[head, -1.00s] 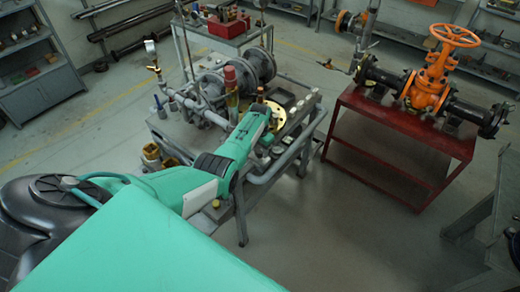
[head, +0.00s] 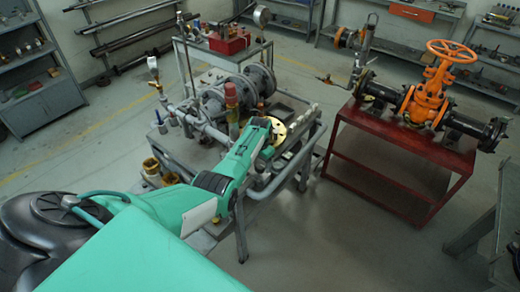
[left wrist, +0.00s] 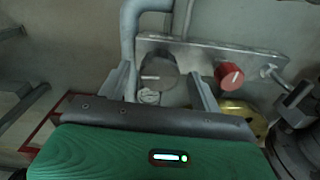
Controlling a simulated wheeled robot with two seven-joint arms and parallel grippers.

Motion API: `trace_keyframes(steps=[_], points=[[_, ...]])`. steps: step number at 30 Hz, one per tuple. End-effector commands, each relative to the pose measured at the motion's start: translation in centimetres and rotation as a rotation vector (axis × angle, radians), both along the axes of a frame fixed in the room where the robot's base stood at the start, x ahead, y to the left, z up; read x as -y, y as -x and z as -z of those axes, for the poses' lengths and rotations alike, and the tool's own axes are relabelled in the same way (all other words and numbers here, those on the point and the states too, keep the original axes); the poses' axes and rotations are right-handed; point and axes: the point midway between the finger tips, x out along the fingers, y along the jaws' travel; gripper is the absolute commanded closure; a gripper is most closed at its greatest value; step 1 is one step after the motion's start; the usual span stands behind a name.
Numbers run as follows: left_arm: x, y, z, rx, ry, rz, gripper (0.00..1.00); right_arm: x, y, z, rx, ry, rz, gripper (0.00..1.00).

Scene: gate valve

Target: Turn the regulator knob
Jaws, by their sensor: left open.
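In the left wrist view a round grey knob (left wrist: 163,76) with a pale mark line sits on a metal panel (left wrist: 205,55). A red knob (left wrist: 229,75) with a white mark sits on the same panel to its right. I cannot tell which one is the regulator. My left gripper (left wrist: 164,83) is open, its fingers to the left and right of the grey knob; contact cannot be told. In the head view my left arm reaches over the grey workbench (head: 289,171) and hides the knobs and fingertips. My right gripper is not in view.
Pipes and flanges (head: 225,95) crowd the grey workbench. A brass disc (left wrist: 240,115) lies close to the right finger. A red stand (head: 395,160) with an orange gate valve (head: 430,90) stands to the right. The floor between them is clear.

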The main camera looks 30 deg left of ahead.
Motion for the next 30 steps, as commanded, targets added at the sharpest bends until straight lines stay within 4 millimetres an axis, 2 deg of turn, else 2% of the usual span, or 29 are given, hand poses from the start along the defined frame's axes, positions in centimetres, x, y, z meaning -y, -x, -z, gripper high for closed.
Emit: trace_keyframes(steps=[8, 15, 21, 25, 30], points=[[0.0, 0.0, -4.2, 0.004, 0.0, 0.0, 0.35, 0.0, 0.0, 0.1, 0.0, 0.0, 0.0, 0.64], [-0.1, 0.0, -8.6, 0.004, -0.002, 0.0, 0.35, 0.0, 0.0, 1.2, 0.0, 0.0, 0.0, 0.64], [0.0, 0.0, -11.5, 0.003, -0.002, 0.0, 0.35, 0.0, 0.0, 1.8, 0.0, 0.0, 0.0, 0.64], [0.0, 0.0, -12.4, 0.002, -0.001, 0.0, 0.35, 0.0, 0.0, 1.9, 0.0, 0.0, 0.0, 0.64], [0.0, 0.0, -12.6, 0.0, 0.0, 0.0, 0.35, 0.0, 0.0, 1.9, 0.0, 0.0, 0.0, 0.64]])
